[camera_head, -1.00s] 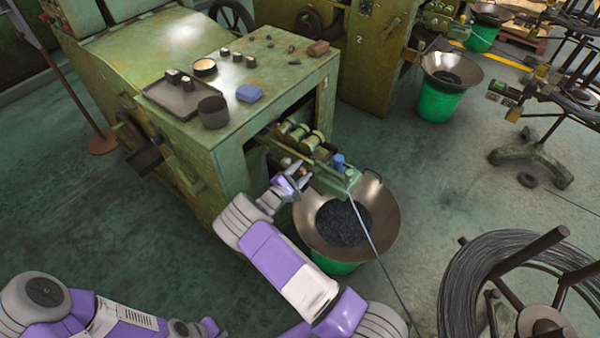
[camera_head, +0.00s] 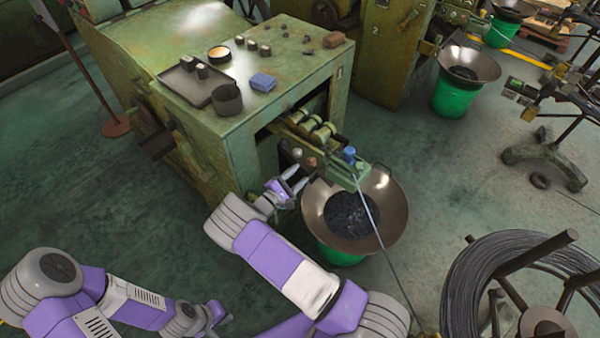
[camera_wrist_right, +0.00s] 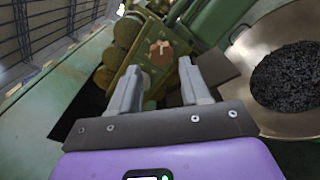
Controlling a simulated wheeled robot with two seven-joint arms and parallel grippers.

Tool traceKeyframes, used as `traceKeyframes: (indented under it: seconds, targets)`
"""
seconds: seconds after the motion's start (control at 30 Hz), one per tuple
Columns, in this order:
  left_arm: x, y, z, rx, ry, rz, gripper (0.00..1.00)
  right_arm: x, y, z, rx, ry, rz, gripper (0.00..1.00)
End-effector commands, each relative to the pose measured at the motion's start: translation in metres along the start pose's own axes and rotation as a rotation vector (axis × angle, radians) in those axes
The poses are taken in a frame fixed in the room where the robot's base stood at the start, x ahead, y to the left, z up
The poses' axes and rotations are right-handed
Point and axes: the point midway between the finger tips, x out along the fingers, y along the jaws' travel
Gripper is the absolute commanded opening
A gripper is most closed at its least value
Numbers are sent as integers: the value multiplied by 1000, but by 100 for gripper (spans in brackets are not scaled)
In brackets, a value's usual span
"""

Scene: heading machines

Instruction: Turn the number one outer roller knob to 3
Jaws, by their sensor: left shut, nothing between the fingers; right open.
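The number one machine (camera_head: 200,120) is the green one with a "1" on its corner. Its roller unit (camera_head: 318,130) sticks out at the front above the wok-like pan. A copper-coloured round knob (camera_wrist_right: 161,52) with a pale mark is on the unit's end plate in the right wrist view; it is small in the head view (camera_head: 311,162). My right gripper (camera_wrist_right: 160,82) is open and empty, its fingers short of the knob and apart from it. It also shows in the head view (camera_head: 298,180). My left gripper (camera_head: 222,316) is low and away from the machine.
A wide pan (camera_head: 392,205) on a green bucket (camera_head: 340,254) stands close by my right gripper. A wire (camera_head: 372,215) runs down from the roller unit. A wire coil stand (camera_head: 470,290) is at lower right. The floor (camera_head: 80,200) at left is clear.

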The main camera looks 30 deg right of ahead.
Motion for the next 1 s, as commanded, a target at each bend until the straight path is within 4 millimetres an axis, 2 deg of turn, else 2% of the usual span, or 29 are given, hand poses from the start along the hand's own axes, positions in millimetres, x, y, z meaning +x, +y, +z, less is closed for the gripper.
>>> traceKeyframes:
  seconds: [0.1,0.2,0.27,0.5,0.67,0.83,1.0]
  targets:
    - [0,0,0,0,0,0,0,0,0,0,0,0,0,47]
    - [1,0,0,0,0,0,0,0,0,-1,-14,0,0,60]
    - [3,-1,0,0,0,0,0,0,-1,-2,-54,1,0,62]
    - [15,-6,-1,0,0,0,0,-3,-3,-6,-408,3,0,62]
    - [19,-7,-1,0,0,0,0,-4,-2,-8,-568,5,0,62]
    - [21,-8,-1,0,0,0,0,10,-2,-7,-601,4,-2,62]
    - [25,-10,-1,0,0,0,0,38,-3,-8,-598,4,-2,62]
